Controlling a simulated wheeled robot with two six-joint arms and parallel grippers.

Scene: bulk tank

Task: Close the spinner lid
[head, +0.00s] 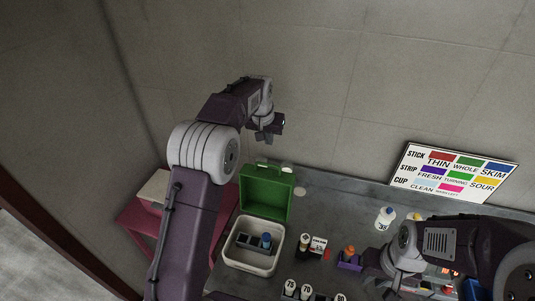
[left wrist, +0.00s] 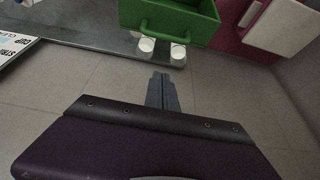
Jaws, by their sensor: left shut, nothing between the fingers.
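The spinner is a white box (head: 229,252) on the grey bench, with a green lid (head: 266,193) standing open and upright at its back edge. Dark slots and a blue-capped tube (head: 266,240) show inside it. In the left wrist view the green lid (left wrist: 170,15) and its handle show at the top. My left gripper (head: 264,137) is shut and empty, raised above and behind the lid near the wall; its fingers (left wrist: 161,78) touch nothing. My right arm is at the lower right, and its fingers are too unclear to tell their state.
Two white round pieces (left wrist: 147,45) sit behind the lid. A colour-coded sign (head: 457,172) leans at the back right. A white bottle (head: 385,218), an orange-topped item (head: 349,253) and numbered caps (head: 290,287) stand on the bench. A red stand (head: 142,222) is at left.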

